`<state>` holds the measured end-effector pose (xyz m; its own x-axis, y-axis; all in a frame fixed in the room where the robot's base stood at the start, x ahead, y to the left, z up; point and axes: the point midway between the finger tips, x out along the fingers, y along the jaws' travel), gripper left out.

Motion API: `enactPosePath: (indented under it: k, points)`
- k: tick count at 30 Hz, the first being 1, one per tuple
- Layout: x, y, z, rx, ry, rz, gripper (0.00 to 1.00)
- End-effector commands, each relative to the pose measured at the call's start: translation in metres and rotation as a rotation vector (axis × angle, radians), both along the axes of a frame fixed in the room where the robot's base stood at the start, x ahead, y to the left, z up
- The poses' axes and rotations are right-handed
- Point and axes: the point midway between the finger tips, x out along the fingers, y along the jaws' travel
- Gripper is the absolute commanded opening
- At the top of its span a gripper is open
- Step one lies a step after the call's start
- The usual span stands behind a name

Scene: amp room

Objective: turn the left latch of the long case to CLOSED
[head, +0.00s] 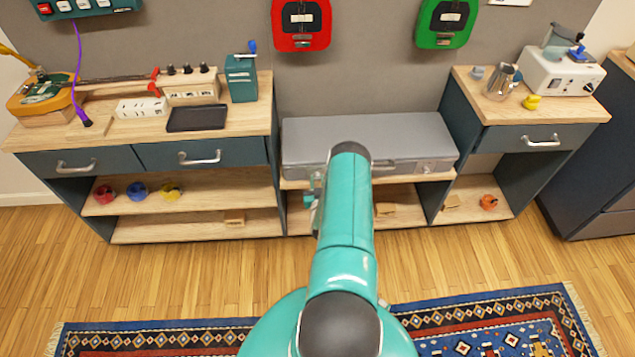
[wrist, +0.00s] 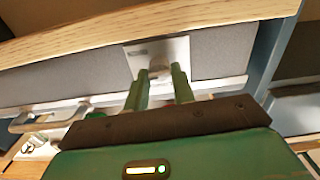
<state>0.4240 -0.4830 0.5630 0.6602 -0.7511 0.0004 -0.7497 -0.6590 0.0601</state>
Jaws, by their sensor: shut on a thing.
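The long grey case (head: 400,135) lies on a low wooden shelf, lid down, in the head view. Its left latch shows in the wrist view as a pale plate (wrist: 139,51) with a small label and a grey knob (wrist: 159,68). My gripper (wrist: 164,75) has its two green fingers on either side of this knob, shut on it. In the head view my arm hides most of the gripper (head: 311,195) and part of the latch. I cannot read the label or tell which way the latch is turned.
The right latch (head: 428,168) shows at the other end of the case front. A wooden shelf edge (wrist: 130,28) runs close by the latch in the wrist view. Benches with drawers (head: 200,153) flank the case. A patterned rug (head: 500,320) lies on the floor.

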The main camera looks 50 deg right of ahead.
Motion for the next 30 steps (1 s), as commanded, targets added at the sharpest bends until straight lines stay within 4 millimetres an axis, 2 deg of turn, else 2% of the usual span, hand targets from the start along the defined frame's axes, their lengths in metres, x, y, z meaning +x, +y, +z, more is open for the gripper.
enactPosePath:
  k: [8,30]
  points:
    - [0.0016,0.0018,0.0003,-0.121,0.135,0.005,0.02]
    - [0.0016,0.0030,-0.0014,-0.581,0.660,0.004,0.02]
